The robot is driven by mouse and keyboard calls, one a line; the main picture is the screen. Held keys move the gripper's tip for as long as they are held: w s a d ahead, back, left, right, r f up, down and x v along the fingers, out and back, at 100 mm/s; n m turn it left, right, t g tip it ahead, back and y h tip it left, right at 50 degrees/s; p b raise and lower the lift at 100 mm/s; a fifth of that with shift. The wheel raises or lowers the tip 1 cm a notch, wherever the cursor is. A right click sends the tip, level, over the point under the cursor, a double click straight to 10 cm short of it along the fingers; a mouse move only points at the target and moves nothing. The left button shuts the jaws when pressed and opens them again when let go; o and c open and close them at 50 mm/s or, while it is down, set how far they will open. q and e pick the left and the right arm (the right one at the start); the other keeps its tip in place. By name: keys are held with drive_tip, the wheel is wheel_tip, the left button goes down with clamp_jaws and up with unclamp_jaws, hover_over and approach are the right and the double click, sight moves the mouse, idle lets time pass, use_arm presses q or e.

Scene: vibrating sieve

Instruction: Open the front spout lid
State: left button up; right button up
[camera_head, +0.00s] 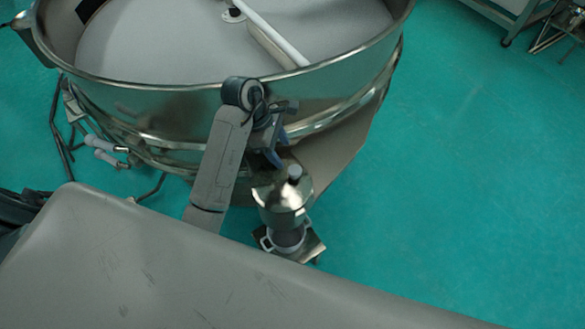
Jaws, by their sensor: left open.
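My left gripper (279,148) is open, with bluish fingertips just above and slightly left of the knob. It looks apart from the lid, though the exact gap is hard to tell. Part of the lid's left side is dark and partly hidden near my left arm. My right gripper is not in view.
The sieve's round metal rim rises close behind my left arm. White-handled clamps (107,150) stick out at its left side. A small metal stand (307,250) is under the spout. The green floor (470,170) to the right is clear, with a metal frame at the top right.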

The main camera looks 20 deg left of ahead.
sight(294, 170)
use_arm(q)
drive_tip(key=p+x, duration=0.1)
drive_tip(key=x, duration=0.6)
drive_tip(key=shift+d+f+p, duration=0.15)
drive_tip(key=shift+p, duration=0.15)
drive_tip(key=shift+d+f, duration=0.2)
drive_tip(key=shift+f, duration=0.4)
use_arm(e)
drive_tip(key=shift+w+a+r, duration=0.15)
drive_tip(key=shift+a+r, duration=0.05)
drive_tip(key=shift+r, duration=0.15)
use_arm(q)
clamp_jaws()
